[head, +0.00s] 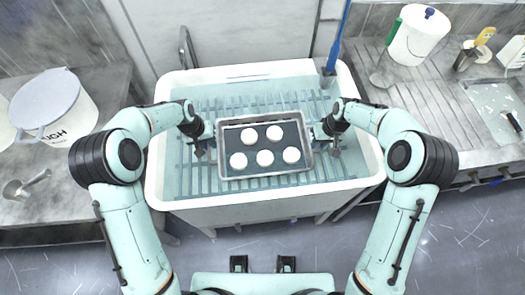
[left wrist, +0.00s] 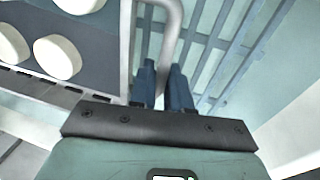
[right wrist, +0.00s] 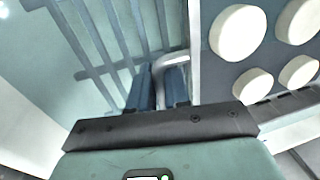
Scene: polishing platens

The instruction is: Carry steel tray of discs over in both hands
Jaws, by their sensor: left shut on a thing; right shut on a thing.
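The steel tray (head: 265,175) is a shallow rectangle with a dark liner, and several white discs (head: 265,158) lie flat in it in two rows. It is over the white tub (head: 160,170) and looks level. My left gripper (head: 207,141) is shut on the tray's left handle (left wrist: 172,40). My right gripper (head: 323,137) is shut on its right handle (right wrist: 174,60). The discs also show in the left wrist view (left wrist: 57,56) and the right wrist view (right wrist: 238,32). The gap between tray and slats cannot be judged.
The tub has blue-grey slats (head: 235,102) inside. A blue pole (head: 340,35) stands at its back right rim. A lidded white bucket (head: 55,110) is on the left bench.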

